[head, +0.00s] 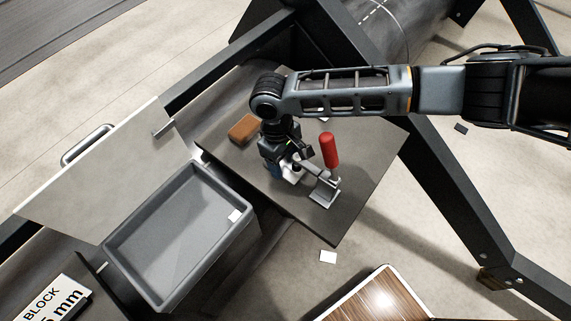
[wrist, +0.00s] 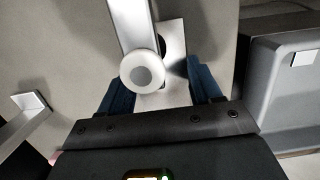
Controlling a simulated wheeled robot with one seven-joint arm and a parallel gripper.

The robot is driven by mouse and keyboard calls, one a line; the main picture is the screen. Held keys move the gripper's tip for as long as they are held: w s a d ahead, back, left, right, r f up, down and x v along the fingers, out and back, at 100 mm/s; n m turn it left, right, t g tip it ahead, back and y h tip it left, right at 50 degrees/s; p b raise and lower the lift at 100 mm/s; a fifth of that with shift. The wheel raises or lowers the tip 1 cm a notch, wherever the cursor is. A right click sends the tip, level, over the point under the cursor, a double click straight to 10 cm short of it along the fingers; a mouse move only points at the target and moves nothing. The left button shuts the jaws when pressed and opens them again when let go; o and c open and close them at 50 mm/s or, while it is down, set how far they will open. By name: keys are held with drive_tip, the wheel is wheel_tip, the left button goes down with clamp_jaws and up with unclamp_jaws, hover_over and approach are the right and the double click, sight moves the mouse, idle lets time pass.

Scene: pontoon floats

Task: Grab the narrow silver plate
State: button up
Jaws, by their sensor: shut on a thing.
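The narrow silver plate (wrist: 174,38) shows in the wrist view as a pale strip between my two blue fingers, partly covered by the clamp arm and its round white tip (wrist: 142,72). My gripper (wrist: 162,82) is shut on the plate, with one finger on each side. In the head view my gripper (head: 284,172) points down at the dark board, beside the toggle clamp with the red handle (head: 329,150). There the plate is mostly hidden by the gripper and clamp. I cannot tell whether the clamp tip touches the plate.
A brown block (head: 243,128) lies on the dark board (head: 350,215), behind my gripper. A grey bin (head: 207,268) with a white label stands to the left, beside a pale panel (head: 105,175) with a handle. A wood-topped surface (head: 380,295) is at the bottom.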

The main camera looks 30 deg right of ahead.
drive_tip(key=shift+c, duration=0.9)
drive_tip(key=shift+r, duration=0.1)
